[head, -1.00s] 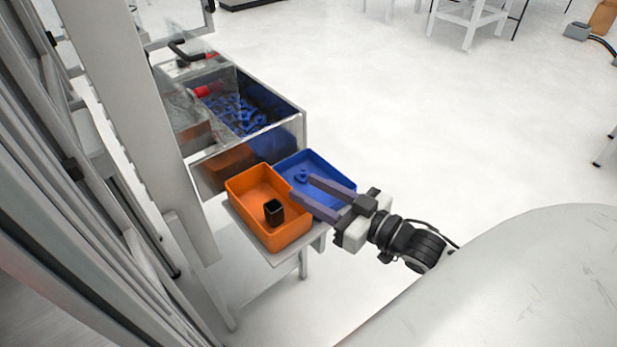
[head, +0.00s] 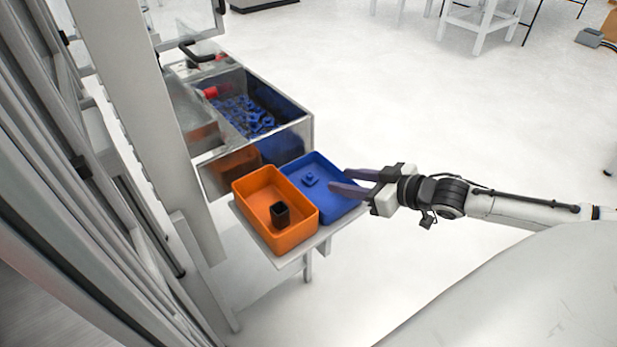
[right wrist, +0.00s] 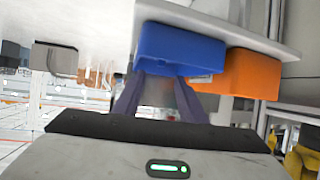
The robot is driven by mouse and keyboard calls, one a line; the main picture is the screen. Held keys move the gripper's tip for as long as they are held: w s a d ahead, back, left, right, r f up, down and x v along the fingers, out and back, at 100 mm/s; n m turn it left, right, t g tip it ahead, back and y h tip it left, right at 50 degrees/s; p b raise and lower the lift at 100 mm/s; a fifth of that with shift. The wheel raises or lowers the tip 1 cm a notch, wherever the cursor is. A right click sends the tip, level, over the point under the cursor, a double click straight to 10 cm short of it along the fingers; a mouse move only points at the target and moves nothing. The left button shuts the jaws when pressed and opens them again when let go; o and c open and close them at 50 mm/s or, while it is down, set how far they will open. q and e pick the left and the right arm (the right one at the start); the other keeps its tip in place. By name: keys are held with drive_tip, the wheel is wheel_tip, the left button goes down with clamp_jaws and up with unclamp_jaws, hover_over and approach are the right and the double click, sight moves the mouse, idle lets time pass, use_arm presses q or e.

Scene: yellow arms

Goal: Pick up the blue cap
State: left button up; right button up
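A small blue cap (head: 310,180) lies inside the shallow blue tray (head: 335,208), towards its left part. My right gripper (head: 338,181) comes in from the right, with its two purple-grey fingers apart and nothing between them. In the head view its fingertips are over or beside the tray's right side, to the right of the cap and not touching it. The right wrist view shows the spread fingers (right wrist: 160,85) pointing at the outside of the blue tray (right wrist: 180,48); the cap is hidden there. My left gripper is not in view.
An orange tray (head: 305,232) holding a black square piece (head: 280,214) stands left of the blue one on a small stand (head: 326,236). Behind is a clear-walled bin with several blue parts (head: 245,115). A grey frame post (head: 150,130) stands at left. Floor at right is open.

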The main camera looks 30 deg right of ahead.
sight(310, 175)
drive_tip(key=b+x, duration=0.1)
drive_tip(key=x, duration=0.3)
drive_tip(key=shift+w, duration=0.15)
drive_tip(key=shift+x, duration=2.95)
drive_tip(key=shift+a+r, duration=0.15)
drive_tip(key=shift+r, duration=0.05)
drive_tip(key=c, duration=0.8)
